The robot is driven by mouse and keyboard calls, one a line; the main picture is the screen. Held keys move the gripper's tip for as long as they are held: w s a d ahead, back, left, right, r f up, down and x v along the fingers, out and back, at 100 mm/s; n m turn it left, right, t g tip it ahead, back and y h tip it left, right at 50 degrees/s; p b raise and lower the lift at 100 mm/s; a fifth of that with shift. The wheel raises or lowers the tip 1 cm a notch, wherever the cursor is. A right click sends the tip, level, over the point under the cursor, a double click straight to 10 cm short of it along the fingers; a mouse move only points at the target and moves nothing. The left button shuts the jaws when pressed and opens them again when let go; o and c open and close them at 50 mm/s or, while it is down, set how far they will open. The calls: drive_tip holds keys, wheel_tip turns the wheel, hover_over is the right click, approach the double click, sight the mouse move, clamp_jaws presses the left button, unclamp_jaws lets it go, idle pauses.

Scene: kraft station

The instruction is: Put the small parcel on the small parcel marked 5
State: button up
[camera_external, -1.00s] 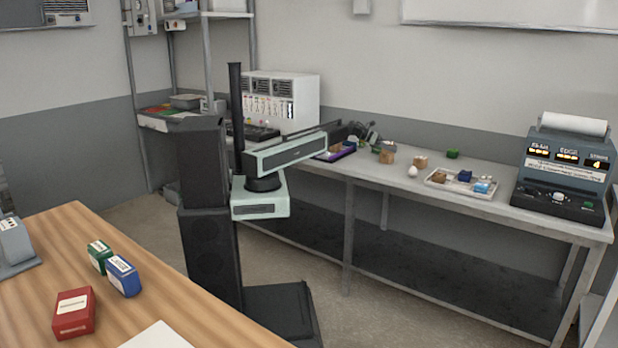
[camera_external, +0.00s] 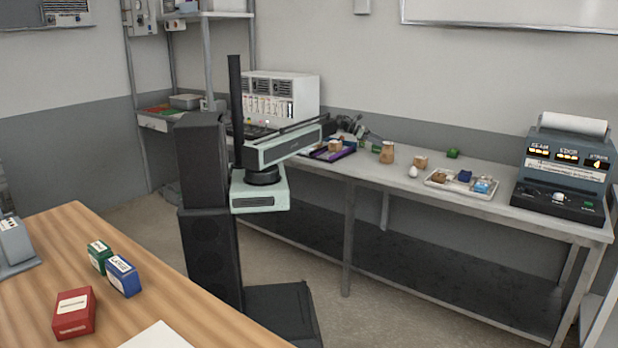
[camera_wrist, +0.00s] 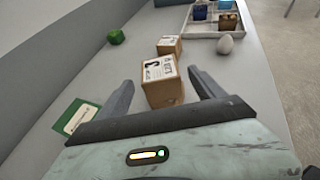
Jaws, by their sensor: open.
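A brown parcel (camera_wrist: 163,92) with black print on a white label stands between the spread fingers of my gripper (camera_wrist: 158,92) in the wrist view. I see gaps at both sides, so the jaws are open around it. In the external view this parcel (camera_external: 387,153) looks tall and narrow on the bench; I cannot tell whether it is one box or one on another. A second brown parcel (camera_wrist: 169,45) sits just beyond it, to its right in the external view (camera_external: 420,162). I cannot make out a 5 on either.
A white egg-like object (camera_wrist: 225,45) and a divided tray (camera_wrist: 203,43) with blue and brown items lie beyond the parcels. A green block (camera_wrist: 116,37) is at the far left, and a green card (camera_wrist: 76,118) lies near the left finger. Bench between them is clear.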

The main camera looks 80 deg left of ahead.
drive_tip(key=p+v, duration=0.1)
drive_tip(key=v, duration=0.3)
drive_tip(key=shift+s+a+r, duration=0.1)
drive_tip(key=shift+s, duration=0.1)
